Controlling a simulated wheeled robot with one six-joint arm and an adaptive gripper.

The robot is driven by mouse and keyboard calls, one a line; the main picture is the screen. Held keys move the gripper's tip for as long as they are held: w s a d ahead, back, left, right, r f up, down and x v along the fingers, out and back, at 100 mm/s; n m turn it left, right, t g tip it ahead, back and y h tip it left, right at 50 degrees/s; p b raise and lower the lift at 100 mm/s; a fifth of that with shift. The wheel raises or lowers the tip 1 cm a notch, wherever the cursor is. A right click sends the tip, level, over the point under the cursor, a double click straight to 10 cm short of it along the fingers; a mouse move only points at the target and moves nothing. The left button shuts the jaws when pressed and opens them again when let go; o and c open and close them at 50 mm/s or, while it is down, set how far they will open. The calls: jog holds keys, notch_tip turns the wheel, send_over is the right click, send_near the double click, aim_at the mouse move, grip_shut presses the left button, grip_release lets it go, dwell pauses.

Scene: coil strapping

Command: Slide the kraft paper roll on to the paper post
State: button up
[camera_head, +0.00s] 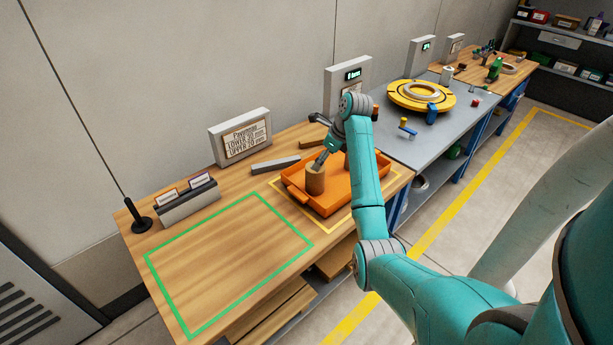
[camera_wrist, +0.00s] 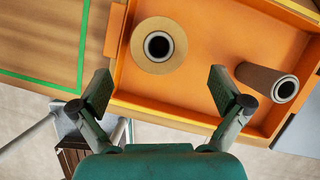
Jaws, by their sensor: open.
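The kraft paper roll (camera_head: 315,182) appears to be the tan roll standing upright in the orange tray (camera_head: 345,198). In the wrist view, that upright roll (camera_wrist: 143,58) shows its ring-shaped top and dark core hole. A second, browner roll (camera_wrist: 258,80) lies on its side at the right of the tray. My gripper (camera_wrist: 162,88) is open and empty, its fingers spread wide above the tray's near edge. In the head view, my gripper (camera_head: 320,161) is just above the upright roll. I cannot identify the paper post with certainty in either view.
A green outlined area (camera_head: 230,262) on the wooden bench is clear. Behind the tray lies a grey bar (camera_head: 275,165). Sign boards (camera_head: 240,137) stand along the wall. The grey table (camera_head: 425,150) to the right holds a yellow round turntable (camera_head: 400,97) and small fixtures.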

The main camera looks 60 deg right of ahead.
aim_at(313, 177)
jog(key=x, duration=1)
jog(key=shift+f, duration=0.15)
jog(key=shift+a, duration=0.1)
jog(key=c, duration=1.2)
